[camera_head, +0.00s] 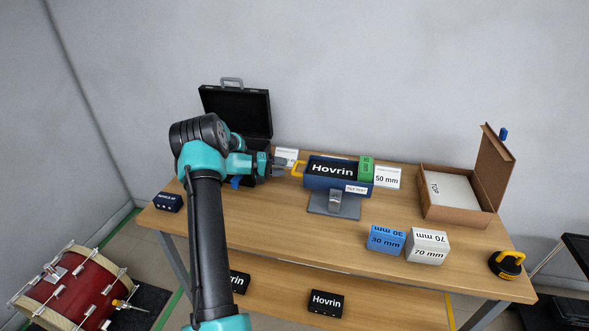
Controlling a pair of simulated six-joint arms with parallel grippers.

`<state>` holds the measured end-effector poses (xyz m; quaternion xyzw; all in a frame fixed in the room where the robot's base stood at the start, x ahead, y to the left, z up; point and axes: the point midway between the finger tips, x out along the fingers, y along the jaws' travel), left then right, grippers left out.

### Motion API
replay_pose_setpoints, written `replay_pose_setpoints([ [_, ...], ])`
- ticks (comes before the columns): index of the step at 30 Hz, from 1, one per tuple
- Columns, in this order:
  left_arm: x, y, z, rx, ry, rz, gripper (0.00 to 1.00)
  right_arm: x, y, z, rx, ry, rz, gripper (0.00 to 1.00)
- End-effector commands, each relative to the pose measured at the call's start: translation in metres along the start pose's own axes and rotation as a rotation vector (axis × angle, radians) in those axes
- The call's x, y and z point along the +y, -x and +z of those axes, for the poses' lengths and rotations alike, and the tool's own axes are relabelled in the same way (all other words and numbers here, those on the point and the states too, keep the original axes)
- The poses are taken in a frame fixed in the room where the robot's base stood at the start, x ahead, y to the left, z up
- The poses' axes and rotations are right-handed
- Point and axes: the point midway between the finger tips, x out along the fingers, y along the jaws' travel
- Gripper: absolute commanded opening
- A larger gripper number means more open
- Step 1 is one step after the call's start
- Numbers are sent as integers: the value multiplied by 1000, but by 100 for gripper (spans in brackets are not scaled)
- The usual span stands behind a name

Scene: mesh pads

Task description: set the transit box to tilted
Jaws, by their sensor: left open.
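A dark box lettered "Hovrin" (331,170), which looks like the transit box, lies in a blue cradle (322,186) with a small label that seems to read "TILT TEST". The cradle sits on a grey stand (335,207) on the table and looks about level. A yellow handle (297,169) sticks out at its left end. A green block (366,168) and a white "50 mm" block (387,178) are at its right end. My left gripper (287,166) is open just left of the yellow handle; whether they touch is unclear. My right gripper is out of view.
On the wooden table (270,222) are a blue "30 mm" block (386,239), a white "70 mm" block (427,246), an open cardboard box (452,211), a yellow-black round item (507,264) and an open black case (238,108). The table's front middle is clear.

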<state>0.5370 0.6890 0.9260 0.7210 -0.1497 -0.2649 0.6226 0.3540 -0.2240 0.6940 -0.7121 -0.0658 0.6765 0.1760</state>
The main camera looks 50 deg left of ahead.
Motion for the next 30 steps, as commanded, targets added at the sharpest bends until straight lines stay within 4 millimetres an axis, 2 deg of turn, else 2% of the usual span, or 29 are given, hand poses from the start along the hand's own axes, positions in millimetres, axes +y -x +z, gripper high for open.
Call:
replay_pose_setpoints([
  [3, 0, -22, 0, -2, 0, 2, 44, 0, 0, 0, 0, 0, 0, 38],
  [9, 0, -48, 0, -1, 0, 1, 44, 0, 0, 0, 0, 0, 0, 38],
  [14, 0, -56, 0, -1, -1, 0, 44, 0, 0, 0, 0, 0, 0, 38],
  [22, 0, -57, 0, 0, -1, 1, 44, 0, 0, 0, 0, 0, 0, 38],
  [30, 0, -56, 0, 0, -1, 0, 18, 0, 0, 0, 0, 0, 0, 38],
])
